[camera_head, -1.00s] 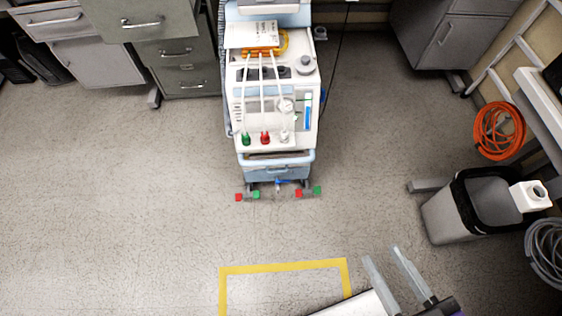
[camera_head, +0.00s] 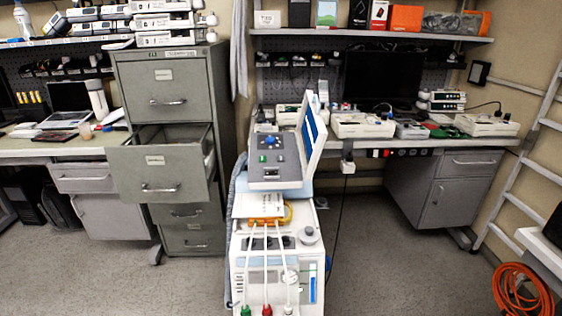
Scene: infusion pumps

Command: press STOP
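No STOP label can be read in the head view. A wheeled medical machine (camera_head: 275,246) stands in the middle. Its sloped grey control panel (camera_head: 270,160) carries a blue knob (camera_head: 270,140), a green button (camera_head: 263,158) and other small controls. Its screen (camera_head: 313,135) is turned to the right and seen nearly edge-on. Others stand on the left shelf (camera_head: 85,14) and on the back bench (camera_head: 362,125). My gripper is not in view.
A grey filing cabinet (camera_head: 165,80) at left has one drawer (camera_head: 160,185) pulled out towards me. Benches (camera_head: 80,150) line the back wall. A ladder-like rack (camera_head: 520,150) and a coiled orange hose (camera_head: 522,292) are at right. Floor (camera_head: 390,270) is clear right of the machine.

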